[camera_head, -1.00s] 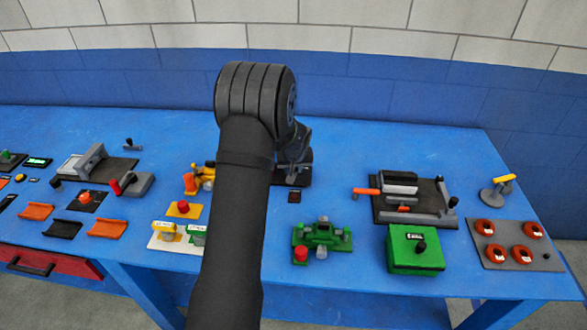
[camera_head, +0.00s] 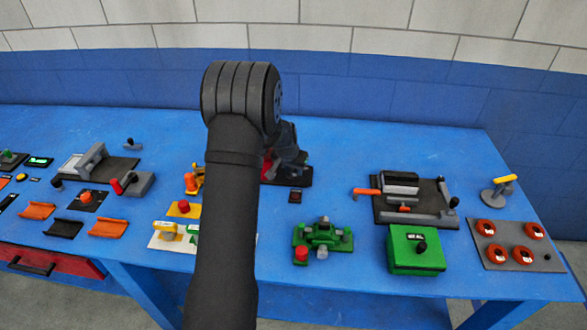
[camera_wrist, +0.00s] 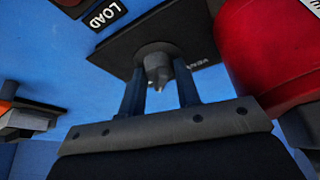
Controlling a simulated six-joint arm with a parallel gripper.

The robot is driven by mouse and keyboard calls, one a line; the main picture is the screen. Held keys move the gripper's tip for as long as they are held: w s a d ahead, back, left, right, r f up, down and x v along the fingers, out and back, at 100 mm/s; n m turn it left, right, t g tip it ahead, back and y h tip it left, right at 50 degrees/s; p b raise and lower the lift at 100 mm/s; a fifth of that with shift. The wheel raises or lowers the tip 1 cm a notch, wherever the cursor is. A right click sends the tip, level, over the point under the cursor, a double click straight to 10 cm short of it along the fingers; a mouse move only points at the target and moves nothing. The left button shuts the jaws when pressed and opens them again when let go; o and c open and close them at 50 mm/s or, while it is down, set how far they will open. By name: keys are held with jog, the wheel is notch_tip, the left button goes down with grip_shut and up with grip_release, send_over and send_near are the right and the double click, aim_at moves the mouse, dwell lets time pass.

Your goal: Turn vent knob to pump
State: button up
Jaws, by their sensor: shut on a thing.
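In the wrist view, a grey vent knob (camera_wrist: 157,66) stands on a dark plate (camera_wrist: 120,42). A pale, partly legible label (camera_wrist: 197,63) is on the plate to the right of the knob. My gripper (camera_wrist: 160,88) has one finger on each side of the knob and is shut on it. The knob's pointed tip faces the camera; I cannot tell which marking it points to. In the head view, my arm hides the knob and fingertips, and part of the dark plate (camera_head: 298,180) shows beside my wrist.
A large red cylinder (camera_wrist: 270,45) stands close at the right of my gripper in the wrist view. A LOAD label (camera_wrist: 105,15) lies at upper left and an orange-and-grey part (camera_wrist: 25,120) at left. In the head view, a green fixture (camera_head: 322,235) stands nearer the front edge.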

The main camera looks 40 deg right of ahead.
jog(key=shift+f, duration=0.1)
jog(key=o, duration=1)
jog(key=v, duration=1.7)
jog(key=shift+w+r, duration=0.1)
jog(key=shift+r, duration=0.2)
jog(key=shift+f, duration=0.1)
jog(key=x, duration=1.7)
jog(key=shift+f, duration=0.15)
